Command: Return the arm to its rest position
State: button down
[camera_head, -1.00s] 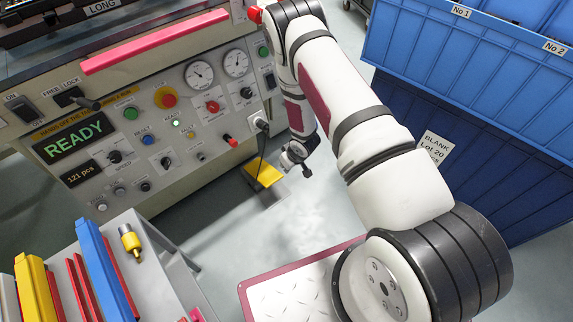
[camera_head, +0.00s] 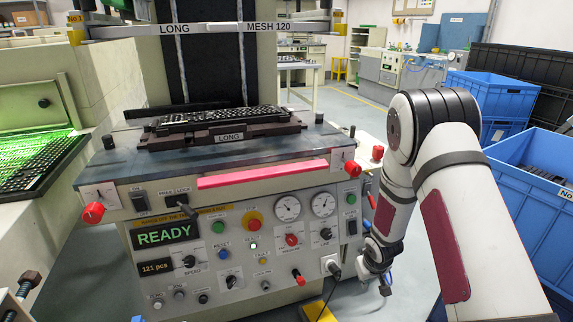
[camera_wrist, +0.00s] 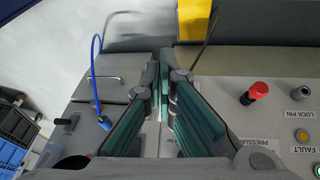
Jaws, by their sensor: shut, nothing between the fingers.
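My arm stands at the right of the head view, white with dark red panels. Its elbow is raised and its forearm hangs down beside the machine's right front corner. My gripper (camera_head: 384,284) is small at the lower end, pointing downward, with no visible load. In the wrist view the two green-padded fingers of my gripper (camera_wrist: 164,72) meet at their tips, with nothing between them. The machine's control panel (camera_head: 285,270) is left of my gripper; the wrist view shows part of this panel (camera_wrist: 280,130) at the right.
A black keyboard (camera_head: 222,116) lies on the machine's top fixture. Blue crates (camera_head: 528,170) stand close behind and right of my arm. A yellow pedal (camera_head: 318,312) is on the floor near the machine. In the wrist view a blue cable (camera_wrist: 95,75) runs left of the fingers.

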jog(key=s+r+m, duration=0.1)
jog(key=s+r, duration=0.3)
jog(key=r, duration=0.5)
jog(key=s+r+g+h, duration=0.1)
jog(key=s+r, duration=0.3)
jog(key=r, duration=0.6)
jog(key=s+r+m, duration=0.1)
jog(key=s+r, duration=0.4)
jog(key=r, duration=0.4)
jog(key=s+a+r+g+y, duration=0.1)
jog(key=s+a+r, duration=0.15)
jog(key=s, duration=0.75)
jog(key=s+a+r, duration=0.1)
jog(key=s+r, duration=0.3)
jog(key=s, duration=0.6)
jog(key=s+a+r+g+y, duration=0.1)
jog(key=s+r, duration=0.3)
jog(key=s, duration=0.6)
notch_tip(320, 180, up, 25)
jog(key=t+p, duration=0.3)
jog(key=p, duration=2)
jog(key=shift+w+p, duration=0.3)
jog(key=shift+f, duration=0.1)
